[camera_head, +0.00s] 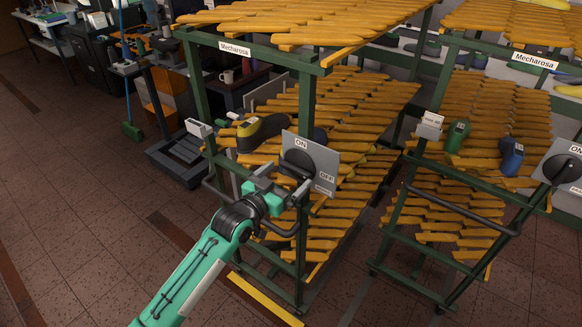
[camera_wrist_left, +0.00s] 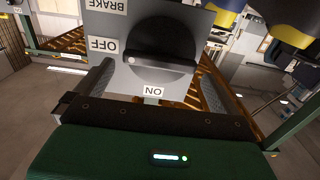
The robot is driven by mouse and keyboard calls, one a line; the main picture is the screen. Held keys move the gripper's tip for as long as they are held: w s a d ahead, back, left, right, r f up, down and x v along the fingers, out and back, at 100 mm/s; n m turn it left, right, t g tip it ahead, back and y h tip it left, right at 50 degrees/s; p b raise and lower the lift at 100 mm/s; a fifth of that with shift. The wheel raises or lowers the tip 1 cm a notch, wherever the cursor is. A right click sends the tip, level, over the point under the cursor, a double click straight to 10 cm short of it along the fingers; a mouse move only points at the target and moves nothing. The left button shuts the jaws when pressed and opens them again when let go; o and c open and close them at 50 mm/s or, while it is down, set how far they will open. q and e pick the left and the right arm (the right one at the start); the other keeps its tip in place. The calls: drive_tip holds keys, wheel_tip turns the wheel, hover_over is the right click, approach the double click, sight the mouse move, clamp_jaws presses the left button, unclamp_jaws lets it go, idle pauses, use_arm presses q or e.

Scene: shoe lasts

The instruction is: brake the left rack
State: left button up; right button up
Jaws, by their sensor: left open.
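The left rack (camera_head: 303,98) is a green frame with yellow slats. A grey brake panel (camera_head: 327,165) on its front post carries a round black knob (camera_head: 298,163). ON reads at the panel's top and OFF at its right. My left gripper (camera_head: 283,185) is just in front of the knob. In the left wrist view the panel is upside down and the knob (camera_wrist_left: 155,50) lies ahead between my open, empty fingers. Its raised bar lies roughly crosswise, one end towards the OFF label (camera_wrist_left: 103,45). Touching cannot be told. My right gripper is not in view.
A second rack (camera_head: 480,180) with a similar panel (camera_head: 565,165) stands at the right. A dark push handle (camera_head: 280,229) crosses the left rack's front below the panel. A yellow-and-black shoe last (camera_head: 262,130) lies on its slats.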

sight(295, 170)
use_arm(q)
drive_tip(key=shift+p+x, duration=0.3)
drive_tip(key=shift+x, duration=1.15)
drive_tip(key=c, duration=0.7)
